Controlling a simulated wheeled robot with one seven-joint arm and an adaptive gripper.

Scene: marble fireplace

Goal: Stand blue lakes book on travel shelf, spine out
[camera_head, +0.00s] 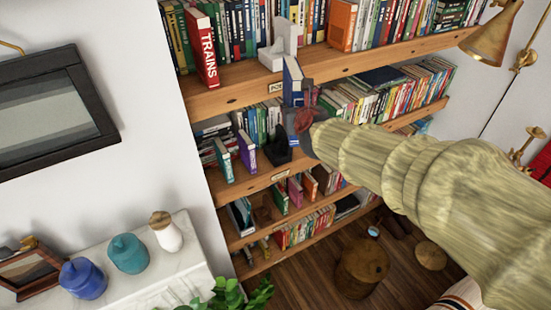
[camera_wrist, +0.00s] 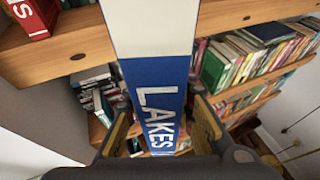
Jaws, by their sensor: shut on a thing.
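The blue lakes book (camera_wrist: 156,105) fills the middle of the wrist view, its blue spine lettered LAKES facing the camera and a white band above. In the head view the book (camera_head: 292,80) stands roughly upright in front of the upper shelf. My gripper (camera_head: 297,108) is shut on its lower part; a finger shows on each side of it in the wrist view (camera_wrist: 162,124). The book appears held in the air; contact with a shelf cannot be told. I cannot tell which shelf is travel.
A red TRAINS book (camera_head: 202,48) stands on the upper shelf, with a white bookend (camera_head: 279,46) to its right and bare shelf between. A lower shelf (camera_head: 247,188) holds a purple book (camera_head: 247,151), a teal book (camera_head: 224,160) and a dark object (camera_head: 277,150).

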